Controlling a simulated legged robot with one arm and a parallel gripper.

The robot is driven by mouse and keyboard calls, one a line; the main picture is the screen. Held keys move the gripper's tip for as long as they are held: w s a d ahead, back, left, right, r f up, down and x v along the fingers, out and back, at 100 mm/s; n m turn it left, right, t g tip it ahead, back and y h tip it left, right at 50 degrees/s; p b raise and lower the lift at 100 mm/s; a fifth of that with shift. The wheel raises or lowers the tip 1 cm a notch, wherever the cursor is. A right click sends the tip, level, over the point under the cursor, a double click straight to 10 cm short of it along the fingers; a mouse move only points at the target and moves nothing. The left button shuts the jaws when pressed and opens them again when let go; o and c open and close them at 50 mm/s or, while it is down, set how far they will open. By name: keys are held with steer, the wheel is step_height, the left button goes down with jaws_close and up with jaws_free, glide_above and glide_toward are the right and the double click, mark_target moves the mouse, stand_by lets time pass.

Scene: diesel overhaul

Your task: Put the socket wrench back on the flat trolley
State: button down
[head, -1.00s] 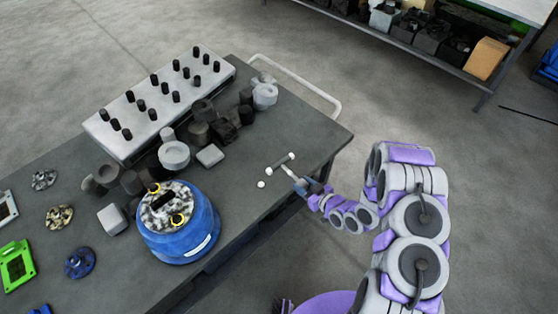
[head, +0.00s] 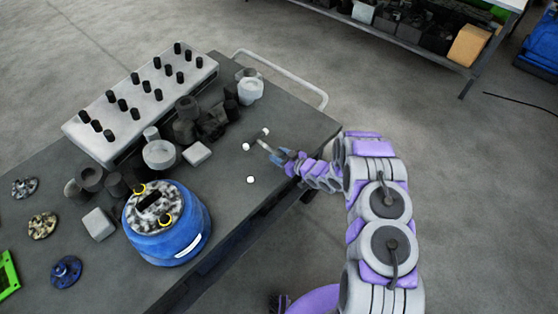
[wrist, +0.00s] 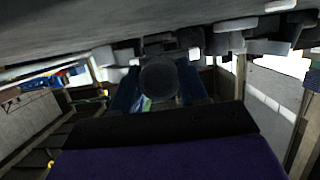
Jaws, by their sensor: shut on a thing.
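The flat trolley (head: 225,195) is a dark grey top with a pale rail at its far end. My gripper (head: 275,154) is over its right edge area in the head view, shut on the socket wrench (head: 257,139). The wrench has a grey shank in the jaws and a dark crossbar with pale ends. In the wrist view a dark round end (wrist: 158,78) sits between the jaws. I cannot tell whether the wrench touches the top or is just above it. The jaws hide part of the shank.
A small white piece (head: 250,180) lies near the wrench. A blue drum-like part (head: 168,236), a pale block with black pegs (head: 140,105) and several grey parts (head: 160,154) stand to the left. Bare top lies around the wrench. A shelf rack (head: 425,45) stands behind.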

steer(key=shift+w+a, duration=0.15)
steer(key=shift+w, duration=0.25)
step_height(320, 180, down, 4)
steer(key=shift+r+b, duration=0.15)
steer(key=shift+b, duration=0.55)
steer(key=shift+r, duration=0.1)
steer(key=c, duration=0.6)
jaws_free()
steer(key=p+v, duration=0.2)
steer(key=v, duration=1)
